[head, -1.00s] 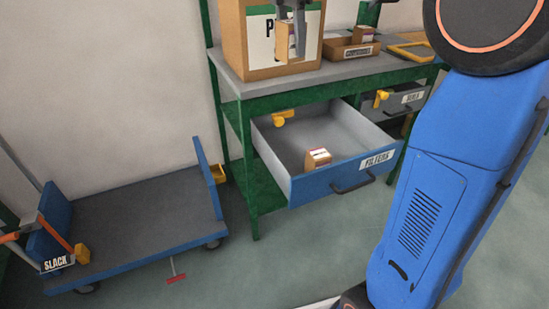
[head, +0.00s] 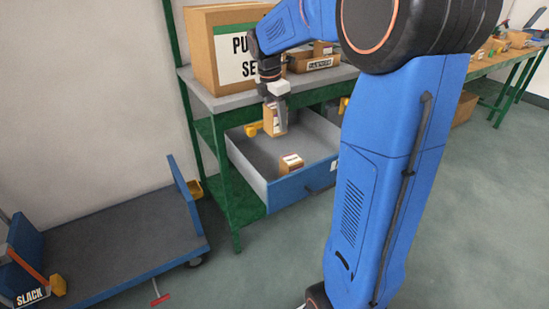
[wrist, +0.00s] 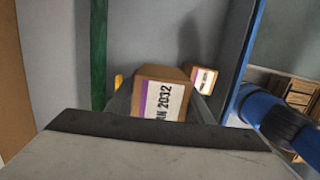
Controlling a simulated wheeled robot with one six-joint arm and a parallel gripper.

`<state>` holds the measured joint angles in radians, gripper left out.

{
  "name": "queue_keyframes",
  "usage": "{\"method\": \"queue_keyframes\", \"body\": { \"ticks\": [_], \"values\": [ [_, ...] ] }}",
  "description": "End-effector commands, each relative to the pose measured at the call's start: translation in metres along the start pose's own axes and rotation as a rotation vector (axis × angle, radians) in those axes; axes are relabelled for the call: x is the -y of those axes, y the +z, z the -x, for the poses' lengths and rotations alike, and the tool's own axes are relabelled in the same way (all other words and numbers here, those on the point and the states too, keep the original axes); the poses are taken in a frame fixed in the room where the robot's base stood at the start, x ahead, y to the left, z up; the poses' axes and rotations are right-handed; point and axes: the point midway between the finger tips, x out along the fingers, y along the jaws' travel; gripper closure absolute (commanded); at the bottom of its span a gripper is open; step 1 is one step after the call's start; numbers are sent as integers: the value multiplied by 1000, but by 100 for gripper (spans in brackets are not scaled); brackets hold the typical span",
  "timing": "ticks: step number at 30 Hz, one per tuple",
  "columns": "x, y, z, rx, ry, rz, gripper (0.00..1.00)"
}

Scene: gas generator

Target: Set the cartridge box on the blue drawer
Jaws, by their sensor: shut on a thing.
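My gripper (head: 276,118) is shut on a small brown cartridge box (head: 268,121), held above the open blue drawer (head: 262,186). In the wrist view the held box (wrist: 163,94) shows a white label with a purple stripe and "2032". My gripper's fingers (wrist: 163,108) flank it. Another small brown box (head: 291,164) with a pale label lies inside the drawer near its front; it also shows in the wrist view (wrist: 203,79). The held box looks clear of the drawer floor. My arm hides the drawer's right end and its label.
A yellow latch-like piece (head: 252,130) sits at the drawer's back left. The bench (head: 215,104) above carries a large carton (head: 213,62) and a labelled tray (head: 318,64). A blue-edged platform cart (head: 110,235) stands left on open floor.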

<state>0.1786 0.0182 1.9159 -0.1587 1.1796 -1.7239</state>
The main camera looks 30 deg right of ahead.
Motion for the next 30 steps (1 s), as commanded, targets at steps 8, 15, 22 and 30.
{"method": "queue_keyframes", "body": {
  "ticks": [8, 15, 22, 30],
  "values": [
    [0, -10, -61, -1, -4, 2, 78],
    [0, -16, -101, -1, -2, 1, 78],
    [0, -17, -113, 0, -1, 2, 78],
    [0, -22, -144, 0, -3, 1, 78]
  ]
}}
